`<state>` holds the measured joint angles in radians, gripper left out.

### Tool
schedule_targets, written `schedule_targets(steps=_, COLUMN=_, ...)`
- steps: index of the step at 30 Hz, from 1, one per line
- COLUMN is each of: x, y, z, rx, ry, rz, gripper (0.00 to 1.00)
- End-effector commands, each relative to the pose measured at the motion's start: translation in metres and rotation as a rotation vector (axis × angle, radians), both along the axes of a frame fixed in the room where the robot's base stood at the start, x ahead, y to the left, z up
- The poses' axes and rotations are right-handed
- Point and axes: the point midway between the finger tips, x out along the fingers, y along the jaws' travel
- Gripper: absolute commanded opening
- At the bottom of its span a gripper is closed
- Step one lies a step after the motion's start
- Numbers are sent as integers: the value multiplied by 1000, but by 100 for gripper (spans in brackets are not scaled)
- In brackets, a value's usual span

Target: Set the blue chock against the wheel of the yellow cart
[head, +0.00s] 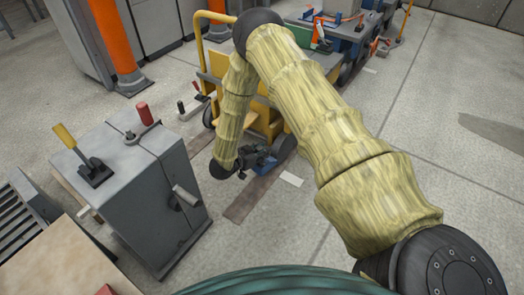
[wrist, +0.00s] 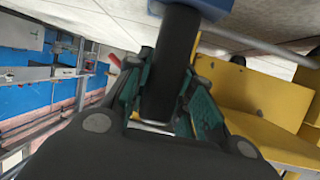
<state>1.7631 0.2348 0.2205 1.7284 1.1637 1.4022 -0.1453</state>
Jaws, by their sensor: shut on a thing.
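The yellow cart (head: 218,62) stands beyond my arm in the head view, partly hidden by it. Its yellow body (wrist: 265,110) fills the right of the wrist view. A dark wheel (head: 284,147) shows at its near end. The blue chock (head: 265,167) is low by the floor, just beside this wheel; I cannot tell whether they touch. My gripper (head: 250,157) is shut on the chock's black upright handle. In the wrist view, my gripper's green pads (wrist: 168,95) flank the handle (wrist: 172,65), and part of the blue chock (wrist: 208,6) shows at the top.
A grey cabinet (head: 150,195) with levers and a red knob stands left of my gripper. A brown strip (head: 248,200) and a white patch (head: 291,179) mark the floor. Another cart with blue parts (head: 350,40) stands behind. Floor to the right is open.

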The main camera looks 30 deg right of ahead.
Motion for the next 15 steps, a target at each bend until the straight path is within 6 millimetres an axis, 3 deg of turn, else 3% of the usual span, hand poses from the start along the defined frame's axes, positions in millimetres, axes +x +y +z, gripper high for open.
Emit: schedule_targets(steps=15, x=-1, y=-1, z=-45, rx=0, ry=0, rz=-1, gripper=0)
